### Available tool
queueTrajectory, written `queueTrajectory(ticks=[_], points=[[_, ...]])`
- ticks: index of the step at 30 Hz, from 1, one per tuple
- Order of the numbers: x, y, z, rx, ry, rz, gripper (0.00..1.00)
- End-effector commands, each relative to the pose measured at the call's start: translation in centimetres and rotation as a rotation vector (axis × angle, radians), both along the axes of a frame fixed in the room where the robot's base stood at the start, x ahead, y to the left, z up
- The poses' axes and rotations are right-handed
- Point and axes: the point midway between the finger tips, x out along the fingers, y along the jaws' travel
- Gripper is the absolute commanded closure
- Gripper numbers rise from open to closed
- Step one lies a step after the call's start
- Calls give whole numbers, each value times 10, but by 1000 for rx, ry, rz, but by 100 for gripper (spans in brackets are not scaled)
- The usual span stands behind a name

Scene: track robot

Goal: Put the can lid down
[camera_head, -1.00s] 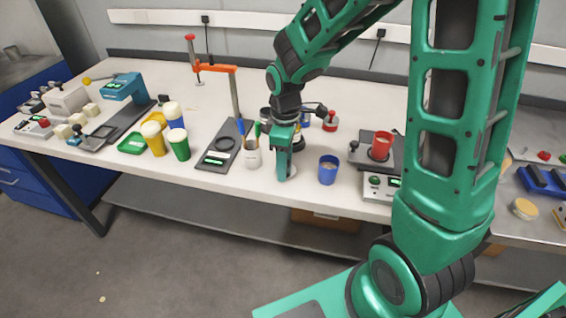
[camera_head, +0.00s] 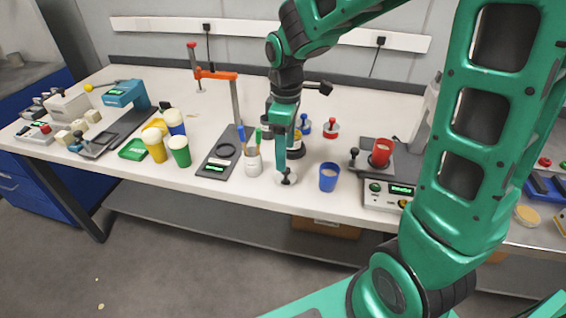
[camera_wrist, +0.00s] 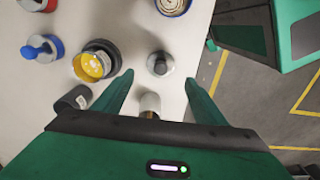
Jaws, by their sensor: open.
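The can lid, a pale round disc with a dark knob (camera_head: 287,180), lies on the white table near its front edge. It also shows in the wrist view as the grey disc (camera_wrist: 160,64). My gripper (camera_head: 281,172) is right over the lid. In the wrist view my gripper (camera_wrist: 158,82) is open, and the lid lies just beyond the fingertips, with its knob free.
A blue cup (camera_head: 329,178) stands to the right of the lid and a white pen cup (camera_head: 252,162) to the left. A blue-knobbed lid (camera_wrist: 38,49) and a red-knobbed lid (camera_wrist: 38,5) lie behind.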

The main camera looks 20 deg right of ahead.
Motion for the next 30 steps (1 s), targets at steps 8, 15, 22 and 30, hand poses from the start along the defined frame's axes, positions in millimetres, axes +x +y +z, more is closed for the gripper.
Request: queueTrajectory(ticks=[8,15,22,30], points=[[0,0,37,0,0,0,35],[0,0,44,1,1,-1,35],[-31,-47,51,-22,-7,-239,35],[-148,-147,56,-31,-14,-990,35]])
